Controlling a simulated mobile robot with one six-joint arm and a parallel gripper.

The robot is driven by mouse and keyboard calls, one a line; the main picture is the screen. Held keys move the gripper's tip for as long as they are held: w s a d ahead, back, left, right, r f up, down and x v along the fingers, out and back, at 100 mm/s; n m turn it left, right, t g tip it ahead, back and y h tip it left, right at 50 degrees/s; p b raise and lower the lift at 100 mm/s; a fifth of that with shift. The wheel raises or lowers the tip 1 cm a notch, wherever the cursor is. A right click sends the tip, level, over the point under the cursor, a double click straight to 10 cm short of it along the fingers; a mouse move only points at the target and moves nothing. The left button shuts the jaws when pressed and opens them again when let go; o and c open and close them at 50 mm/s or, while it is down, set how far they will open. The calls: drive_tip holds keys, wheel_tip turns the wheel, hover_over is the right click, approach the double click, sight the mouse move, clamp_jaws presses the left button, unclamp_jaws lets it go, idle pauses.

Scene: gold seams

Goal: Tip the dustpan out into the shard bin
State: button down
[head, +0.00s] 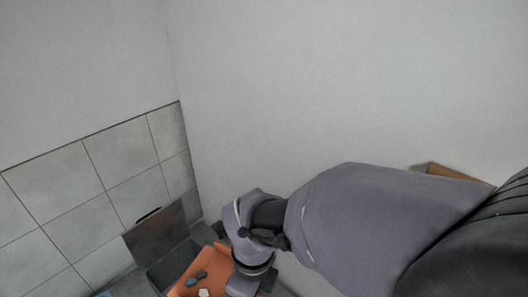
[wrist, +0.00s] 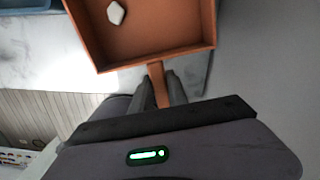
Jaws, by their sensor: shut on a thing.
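The orange dustpan (wrist: 165,38) fills the top of the wrist view, and its handle (wrist: 157,82) is between the fingers of my gripper (wrist: 159,88). My gripper is shut on that handle. A white shard (wrist: 116,13) lies in the pan. In the head view the dustpan (head: 212,262) shows at the bottom, with dark blue pieces (head: 195,278) and a white piece (head: 203,292) on it. A dark grey open box (head: 172,265) with a raised lid (head: 157,233), probably the shard bin, is just left of the pan. My wrist hides part of the pan.
A tiled wall (head: 75,190) stands behind the box, and a plain wall (head: 330,90) is to the right. A blue object (head: 103,294) shows at the bottom edge. A blue container (wrist: 25,4) is at the wrist view's top left. A brown object (head: 445,171) sits behind my arm.

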drive_tip(key=shift+w+a+r+g+h+p, duration=0.3)
drive_tip(key=shift+r+h+p, duration=0.65)
drive_tip(key=shift+p, duration=1.4)
drive_tip(key=shift+w+a+r+g+h+p, duration=0.1)
drive_tip(key=shift+a+r+g+h+p, duration=0.4)
drive_tip(key=shift+r+p, duration=1.3)
drive_tip(key=shift+w+a+r+g+h+p, duration=0.2)
drive_tip(key=shift+a+r+h+p, duration=0.5)
drive_tip(key=shift+p, duration=2.15)
drive_tip(key=w+a+r+g+h+p, duration=0.2)
drive_tip(key=a+r+h+p, duration=0.3)
drive_tip(key=p, duration=0.7)
drive_tip(key=shift+w+a+g+h+p, duration=0.3)
drive_tip(key=shift+w+a+h, duration=0.25)
drive_tip(key=shift+a+h, duration=0.4)
drive_tip(key=shift+a+r, duration=0.1)
drive_tip(key=shift+r, duration=0.1)
